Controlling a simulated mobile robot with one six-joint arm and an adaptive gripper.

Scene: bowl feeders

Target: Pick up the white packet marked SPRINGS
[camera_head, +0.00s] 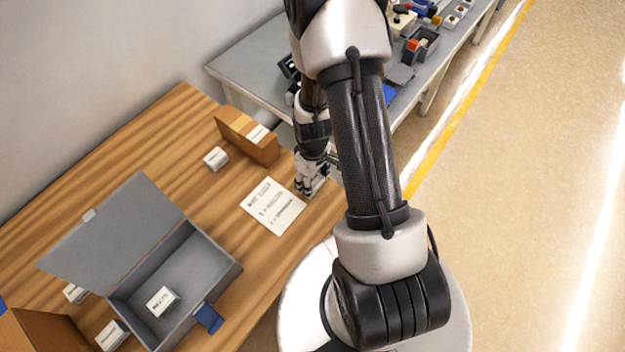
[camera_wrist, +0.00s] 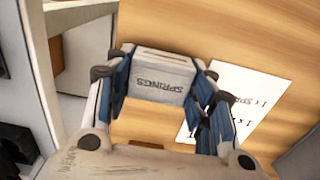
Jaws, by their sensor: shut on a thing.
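The white packet marked SPRINGS (camera_wrist: 162,76) is between the blue-padded fingers of my gripper (camera_wrist: 160,80) in the wrist view, its lettering facing the camera. The fingers are shut on its two sides. In the head view my gripper (camera_head: 314,180) is at the right edge of the wooden table, just right of the printed sheet. The packet is mostly hidden by the gripper there. I cannot tell how far it is above the table.
The printed sheet (camera_head: 272,206) lies on the wooden table (camera_head: 130,140). An open grey box (camera_head: 222,262) holds a white packet (camera_head: 161,301). A cardboard box (camera_head: 247,136) and another white packet (camera_head: 215,158) stand behind. A grey bench (camera_head: 250,65) with parts stands beyond.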

